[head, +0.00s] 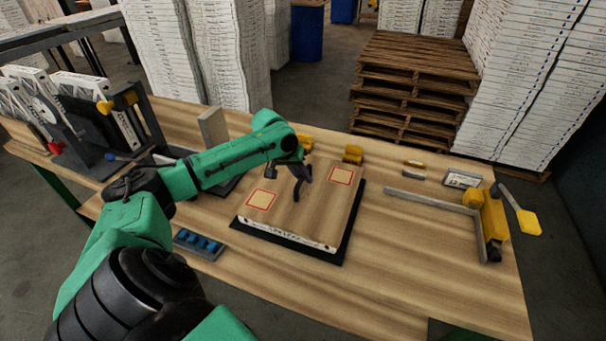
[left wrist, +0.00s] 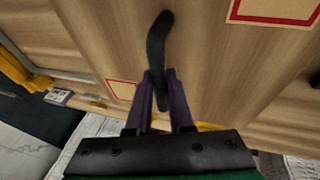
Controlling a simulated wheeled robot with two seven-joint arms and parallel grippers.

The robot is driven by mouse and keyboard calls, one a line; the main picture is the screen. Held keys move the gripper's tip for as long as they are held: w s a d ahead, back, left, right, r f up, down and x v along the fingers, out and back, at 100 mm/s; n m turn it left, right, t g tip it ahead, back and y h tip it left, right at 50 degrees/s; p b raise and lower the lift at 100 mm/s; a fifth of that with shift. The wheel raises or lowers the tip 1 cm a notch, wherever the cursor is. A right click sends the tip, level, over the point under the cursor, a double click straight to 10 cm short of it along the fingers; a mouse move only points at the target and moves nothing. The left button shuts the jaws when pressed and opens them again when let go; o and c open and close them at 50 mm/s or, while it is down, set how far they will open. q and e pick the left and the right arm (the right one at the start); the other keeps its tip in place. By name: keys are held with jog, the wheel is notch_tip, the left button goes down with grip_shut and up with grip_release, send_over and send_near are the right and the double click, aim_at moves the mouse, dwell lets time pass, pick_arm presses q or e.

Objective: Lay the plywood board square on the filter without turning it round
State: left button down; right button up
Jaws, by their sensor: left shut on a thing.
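The plywood board (head: 306,212) has a dark curved handle and two tan squares outlined in red. It lies over the boxed filter (head: 288,237), whose printed white side shows along the front edge. The board's sides look roughly in line with the filter's; I cannot tell whether it touches fully. My left gripper (head: 300,177) is over the middle of the board, shut on its handle. In the left wrist view the gripper's purple fingers (left wrist: 164,92) close on the handle (left wrist: 158,45). The filter's top is hidden by the board. My right gripper is not in view.
A black base (head: 333,258) lies under the filter. A yellow clamp (head: 492,215) with a metal square stands at the right. A blue-slotted tray (head: 199,243) lies front left, and a rack (head: 90,120) stands back left. The front right table is clear.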

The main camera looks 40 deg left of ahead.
pick_arm(q)
jog(key=c, duration=1.1)
grip_release()
jog(key=shift+w, duration=0.1)
jog(key=o, duration=0.3)
jog(key=shift+d+r, duration=0.1)
jog(key=shift+s+a+r, duration=0.25)
jog(key=shift+r, duration=0.15)
jog(key=b+v, duration=0.3)
jog(key=v, duration=0.8)
jog(key=shift+d, duration=0.15)
